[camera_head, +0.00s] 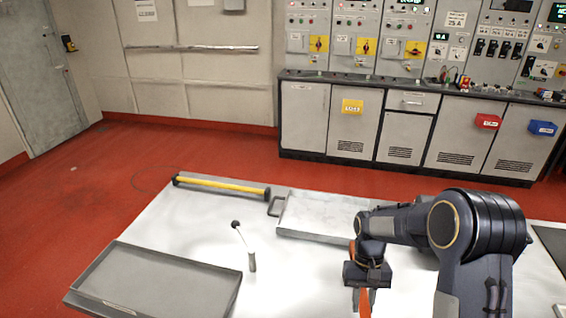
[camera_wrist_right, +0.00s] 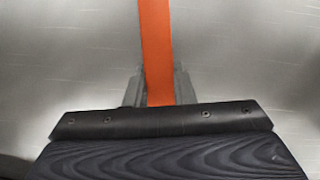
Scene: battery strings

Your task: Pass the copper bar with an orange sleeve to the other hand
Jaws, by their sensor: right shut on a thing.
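My right gripper (camera_head: 364,292) is in the lower right of the head view, over the white table. It is shut on the copper bar with an orange sleeve (camera_head: 366,302), whose orange part shows below the jaws. In the right wrist view the orange sleeve (camera_wrist_right: 156,50) runs up from between the two fingers (camera_wrist_right: 155,90) to the top edge. No bare copper shows clearly, and the bar's ends are hidden or out of frame. My left gripper is not in either view.
The white table (camera_head: 290,270) holds a grey tray (camera_head: 230,292) at the left front and a metal tray with a handle (camera_head: 300,234) behind my right gripper. A yellow bar with black ends (camera_head: 222,187) lies at the back edge. A small handled tool (camera_head: 252,262) stands between.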

